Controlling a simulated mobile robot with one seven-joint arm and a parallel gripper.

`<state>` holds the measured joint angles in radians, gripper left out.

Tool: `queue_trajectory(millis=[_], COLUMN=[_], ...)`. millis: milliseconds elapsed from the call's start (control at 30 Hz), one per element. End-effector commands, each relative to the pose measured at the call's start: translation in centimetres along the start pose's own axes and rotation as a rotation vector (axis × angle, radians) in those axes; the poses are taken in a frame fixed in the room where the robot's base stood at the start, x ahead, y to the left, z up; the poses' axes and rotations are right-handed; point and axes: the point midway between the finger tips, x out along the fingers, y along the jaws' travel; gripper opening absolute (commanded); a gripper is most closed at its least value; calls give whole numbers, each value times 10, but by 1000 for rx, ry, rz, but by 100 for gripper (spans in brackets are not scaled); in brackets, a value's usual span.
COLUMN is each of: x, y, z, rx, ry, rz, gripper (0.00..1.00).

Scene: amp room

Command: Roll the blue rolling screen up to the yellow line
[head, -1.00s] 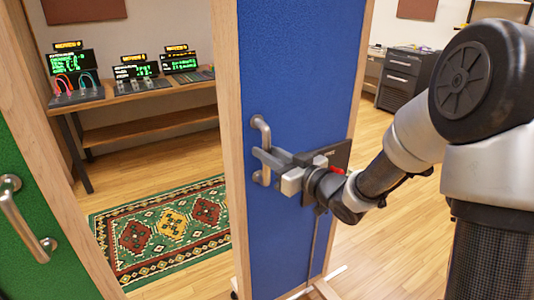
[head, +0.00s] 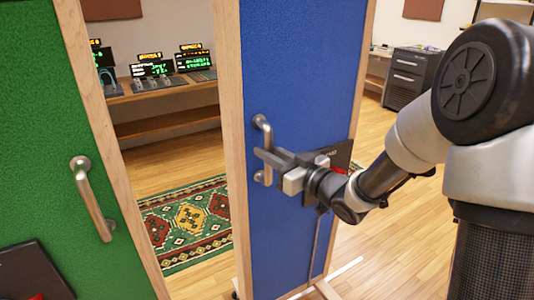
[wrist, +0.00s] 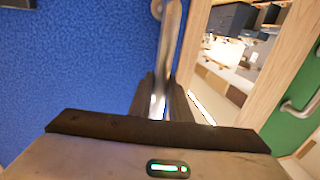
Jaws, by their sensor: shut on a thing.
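The blue rolling screen (head: 292,95) stands upright in a wooden frame in the middle of the head view. Its metal handle (head: 260,132) is on the left part of the blue panel. My gripper (head: 266,166) is shut on this handle, coming from the right. In the wrist view, the handle (wrist: 166,60) runs between the jaws (wrist: 160,100), and the blue panel (wrist: 80,60) fills the left. A pale line (head: 345,270) lies on the floor right of the screen's foot; I cannot tell that it is yellow.
A green screen (head: 40,150) with its own handle (head: 92,200) stands at the left. A patterned rug (head: 185,222) and a wooden bench (head: 165,100) with small displays lie behind the gap. A dark drawer cabinet (head: 408,75) stands at the back right. Wood floor right of the blue screen is open.

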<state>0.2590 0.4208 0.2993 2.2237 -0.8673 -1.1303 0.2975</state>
Motion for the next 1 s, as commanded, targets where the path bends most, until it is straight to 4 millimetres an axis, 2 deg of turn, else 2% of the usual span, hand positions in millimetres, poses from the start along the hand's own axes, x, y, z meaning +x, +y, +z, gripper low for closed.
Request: queue_trajectory(millis=[33,267,300,367,400,767,867,1000], x=[1,1,2,2,1,-5,-18,-48], y=[-6,-8,-8,-8,-7,-4,-2,-2], z=[1,2,2,1,1,0,0,-1], rx=[2,3,2,2,2,1,2,2], ry=[-2,-2,-2,-1,-1,-1,-2,-3], rz=[-14,-17,-18,-17,-16,-8,-5,-4], gripper=[0,0,24,34,36,36,36,36])
